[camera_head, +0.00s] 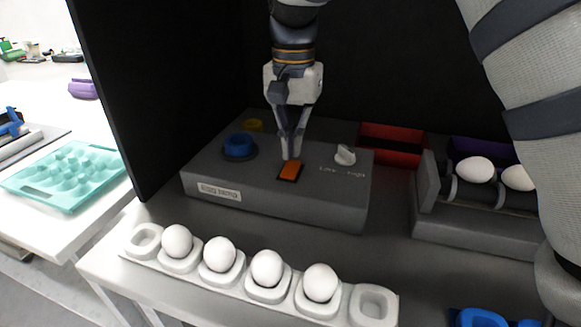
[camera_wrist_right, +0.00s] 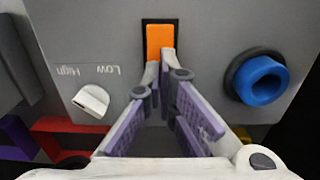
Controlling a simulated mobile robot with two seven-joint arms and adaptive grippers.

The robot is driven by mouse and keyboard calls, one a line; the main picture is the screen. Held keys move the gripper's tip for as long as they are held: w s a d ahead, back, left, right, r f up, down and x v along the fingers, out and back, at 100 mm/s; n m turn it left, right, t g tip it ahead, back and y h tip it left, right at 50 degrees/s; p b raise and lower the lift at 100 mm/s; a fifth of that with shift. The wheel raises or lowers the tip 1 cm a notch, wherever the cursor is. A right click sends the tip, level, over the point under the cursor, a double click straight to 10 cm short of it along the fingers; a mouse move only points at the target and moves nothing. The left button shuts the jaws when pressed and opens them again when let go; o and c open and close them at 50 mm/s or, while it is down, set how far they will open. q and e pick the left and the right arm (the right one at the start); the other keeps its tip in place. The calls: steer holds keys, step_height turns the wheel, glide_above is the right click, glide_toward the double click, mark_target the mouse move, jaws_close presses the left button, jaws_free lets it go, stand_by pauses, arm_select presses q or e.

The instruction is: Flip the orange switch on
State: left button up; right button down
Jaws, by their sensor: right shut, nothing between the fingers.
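The orange switch (camera_head: 290,170) sits in a dark frame on top of the grey control box (camera_head: 330,205). My right gripper (camera_head: 291,157) points down with its fingertips together at the switch's far edge. In the right wrist view the switch (camera_wrist_right: 161,38) shows just beyond the shut fingertips (camera_wrist_right: 161,58), which overlap its near end in the picture. I cannot tell whether they press on it. Nothing is between the fingers. My left gripper is not in view.
A white egg tray (camera_head: 143,241) with several eggs stands in front. Rollers with eggs (camera_head: 474,169) are at the right; dark walls stand behind and left.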

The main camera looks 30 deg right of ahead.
mark_target(293, 163)
steer(key=shift+f, duration=1.2)
stand_by(0.4)
step_height(293, 163, up, 5)
steer(key=shift+f+p, duration=0.1)
steer(key=shift+p, duration=0.4)
steer(key=shift+r, duration=1.15)
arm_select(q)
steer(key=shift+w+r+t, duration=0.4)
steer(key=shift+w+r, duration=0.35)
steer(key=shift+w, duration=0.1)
